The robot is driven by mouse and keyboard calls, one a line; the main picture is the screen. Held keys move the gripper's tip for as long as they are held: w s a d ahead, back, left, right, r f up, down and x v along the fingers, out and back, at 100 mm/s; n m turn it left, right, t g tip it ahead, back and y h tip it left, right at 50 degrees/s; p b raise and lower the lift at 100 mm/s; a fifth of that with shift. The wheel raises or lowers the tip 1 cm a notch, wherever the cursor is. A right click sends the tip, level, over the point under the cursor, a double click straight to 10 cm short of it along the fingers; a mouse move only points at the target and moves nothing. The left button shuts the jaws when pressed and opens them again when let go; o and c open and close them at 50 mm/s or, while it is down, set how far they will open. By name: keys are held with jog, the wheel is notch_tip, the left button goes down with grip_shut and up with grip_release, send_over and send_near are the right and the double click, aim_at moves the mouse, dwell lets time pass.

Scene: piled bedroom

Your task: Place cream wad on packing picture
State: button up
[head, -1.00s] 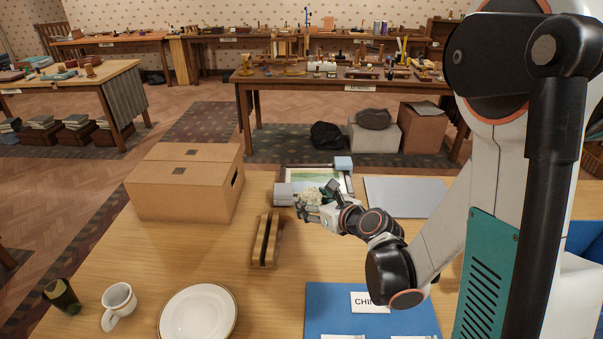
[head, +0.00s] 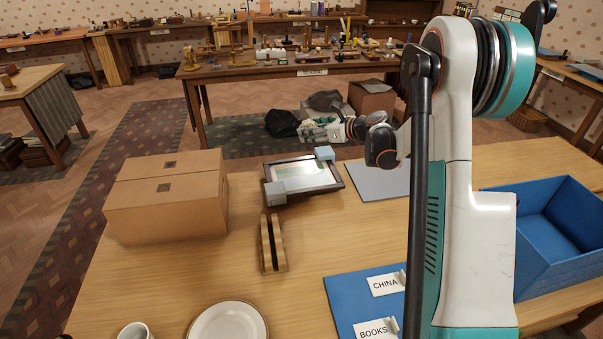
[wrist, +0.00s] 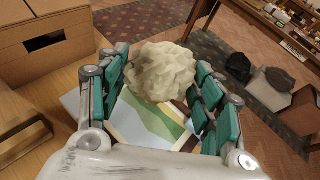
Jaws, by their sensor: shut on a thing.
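The cream wad (wrist: 160,72) is a crumpled, roundish lump. In the wrist view it sits between the green-padded fingers of my gripper (wrist: 162,88), which is shut on it. The packing picture (head: 312,173) lies flat on the table in a dark frame, with grey-blue blocks on two opposite corners. Its coloured print also shows below the wad in the wrist view (wrist: 145,128), partly hidden by wad and fingers. In the head view my gripper (head: 318,128) is raised above the table's far side, appearing beyond the picture; the wad is hard to make out there.
A cardboard box (head: 168,200) stands left of the picture, and a slotted wooden block (head: 273,243) in front of it. A grey sheet (head: 380,181) lies to the right. A plate (head: 228,324), a cup (head: 135,332), a blue board (head: 345,300) and a blue bin (head: 560,230) are nearer.

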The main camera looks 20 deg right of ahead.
aim_at(315, 181)
jog(key=shift+w+d+r, duration=0.3)
jog(key=shift+d, duration=0.35)
jog(key=shift+w+d, duration=0.1)
jog(key=shift+d, duration=0.1)
notch_tip(315, 181, down, 20)
jog(key=b, duration=0.5)
jog(key=shift+r, duration=0.15)
jog(key=o, duration=0.5)
jog(key=shift+b, duration=0.35)
jog(key=o, duration=0.5)
jog(key=p+v, duration=0.3)
jog(key=v, duration=0.9)
jog(key=shift+d, duration=0.1)
